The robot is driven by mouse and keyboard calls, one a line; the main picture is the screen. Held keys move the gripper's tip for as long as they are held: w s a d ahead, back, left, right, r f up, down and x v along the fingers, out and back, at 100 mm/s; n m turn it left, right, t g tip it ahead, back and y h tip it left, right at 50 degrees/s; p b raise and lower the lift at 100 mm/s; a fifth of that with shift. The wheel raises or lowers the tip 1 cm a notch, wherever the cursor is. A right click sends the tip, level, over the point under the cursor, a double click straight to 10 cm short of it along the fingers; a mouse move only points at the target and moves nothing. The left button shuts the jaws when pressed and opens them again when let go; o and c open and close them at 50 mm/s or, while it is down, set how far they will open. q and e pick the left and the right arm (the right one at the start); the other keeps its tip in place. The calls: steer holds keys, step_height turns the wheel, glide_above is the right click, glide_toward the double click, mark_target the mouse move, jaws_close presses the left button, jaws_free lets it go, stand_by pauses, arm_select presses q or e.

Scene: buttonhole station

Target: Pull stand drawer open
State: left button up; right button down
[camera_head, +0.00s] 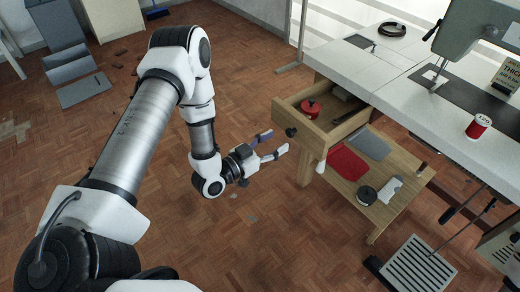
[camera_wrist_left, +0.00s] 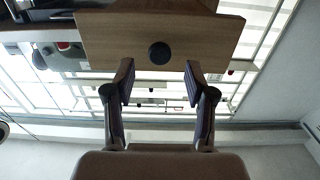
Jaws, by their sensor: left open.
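The wooden stand drawer (camera_head: 318,142) sticks out from under the white table, with its inside showing. A round dark knob (camera_head: 291,132) sits on its front; the drawer front (camera_wrist_left: 105,40) and knob (camera_wrist_left: 160,53) also show in the left wrist view. My left gripper (camera_head: 276,142) is open and empty, just in front of the drawer. In the left wrist view its fingertips (camera_wrist_left: 158,75) point at the front, with the knob between and beyond them. It looks apart from the knob. My right gripper is not in view.
A red lidded item (camera_head: 310,108) and dark tools lie in the drawer. The lower shelf (camera_head: 375,213) holds red and grey cloths and a dark spool. A sewing machine (camera_head: 475,40) and red thread spool (camera_head: 479,126) stand on the table. A foot pedal (camera_head: 419,266) is lower right.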

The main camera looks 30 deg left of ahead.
arm_select(q)
steer(key=v, duration=0.7)
steer(key=shift+s, duration=0.1)
